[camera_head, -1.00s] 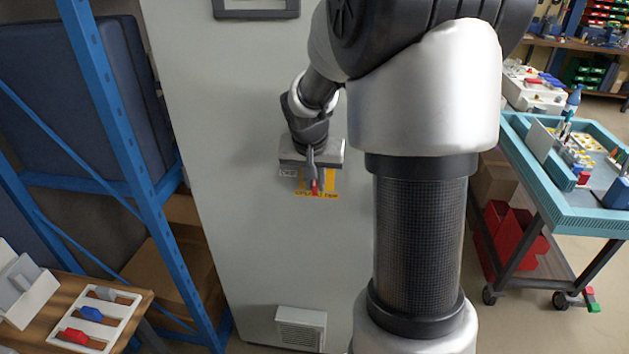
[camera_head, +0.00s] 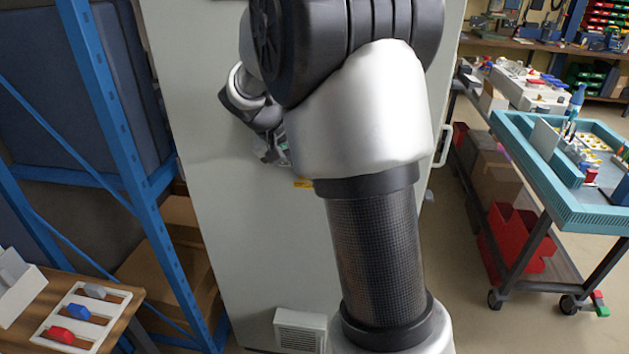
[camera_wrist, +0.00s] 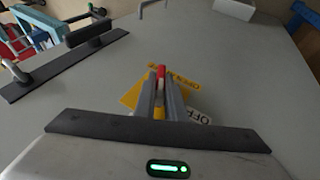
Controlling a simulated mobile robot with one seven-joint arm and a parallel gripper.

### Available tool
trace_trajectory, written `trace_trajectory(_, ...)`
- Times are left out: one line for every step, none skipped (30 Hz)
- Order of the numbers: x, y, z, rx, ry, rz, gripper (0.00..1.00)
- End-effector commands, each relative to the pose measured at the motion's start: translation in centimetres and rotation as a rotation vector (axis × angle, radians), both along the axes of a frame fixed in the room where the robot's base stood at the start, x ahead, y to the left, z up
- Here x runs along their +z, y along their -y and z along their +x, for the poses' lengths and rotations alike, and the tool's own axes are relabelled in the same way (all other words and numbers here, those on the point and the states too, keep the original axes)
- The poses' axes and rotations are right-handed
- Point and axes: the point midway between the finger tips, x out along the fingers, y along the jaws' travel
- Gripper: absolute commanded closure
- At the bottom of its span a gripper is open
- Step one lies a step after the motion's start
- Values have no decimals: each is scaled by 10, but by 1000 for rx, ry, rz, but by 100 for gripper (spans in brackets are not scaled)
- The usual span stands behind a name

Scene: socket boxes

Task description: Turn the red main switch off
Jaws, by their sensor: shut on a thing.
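The red main switch (camera_wrist: 161,72) shows in the wrist view as a small red tip between the fingers of my gripper (camera_wrist: 160,92). The fingers are shut on it. A yellow plate (camera_wrist: 131,98) with dark lettering lies behind the fingers, and a white OFF label (camera_wrist: 199,116) is beside it. In the head view my arm covers the switch and most of my gripper. Only a sliver of the yellow plate (camera_head: 303,183) shows there, on the grey cabinet (camera_head: 235,240).
A blue shelf frame (camera_head: 118,120) stands close at the left. A wooden table with a white tray (camera_head: 105,327) of coloured pieces is at lower left. A teal trolley (camera_head: 530,170) stands at the right. A vent (camera_head: 300,330) juts from the cabinet low down.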

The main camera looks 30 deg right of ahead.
Motion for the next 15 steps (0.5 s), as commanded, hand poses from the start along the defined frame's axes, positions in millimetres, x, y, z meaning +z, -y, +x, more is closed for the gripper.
trace_trajectory(-4,-3,2,5,-25,-40,100)
trace_trajectory(-4,-3,2,5,-42,-63,100)
trace_trajectory(-4,-3,2,5,-63,-94,100)
trace_trajectory(-4,-3,2,5,-79,-119,100)
trace_trajectory(-4,-3,2,5,-96,-142,100)
trace_trajectory(-4,-3,2,4,-117,-174,100)
trace_trajectory(-4,-3,2,5,-134,-198,100)
trace_trajectory(-4,-4,2,4,-149,-221,100)
trace_trajectory(-4,-3,2,4,-171,-253,100)
trace_trajectory(-4,-4,2,4,-187,-277,100)
trace_trajectory(-4,-3,2,3,-203,-301,100)
trace_trajectory(-4,-4,3,4,-224,-333,100)
trace_trajectory(-4,-4,2,3,-240,-356,100)
trace_trajectory(-4,-4,3,4,-257,-380,100)
trace_trajectory(-4,-4,2,3,-278,-411,100)
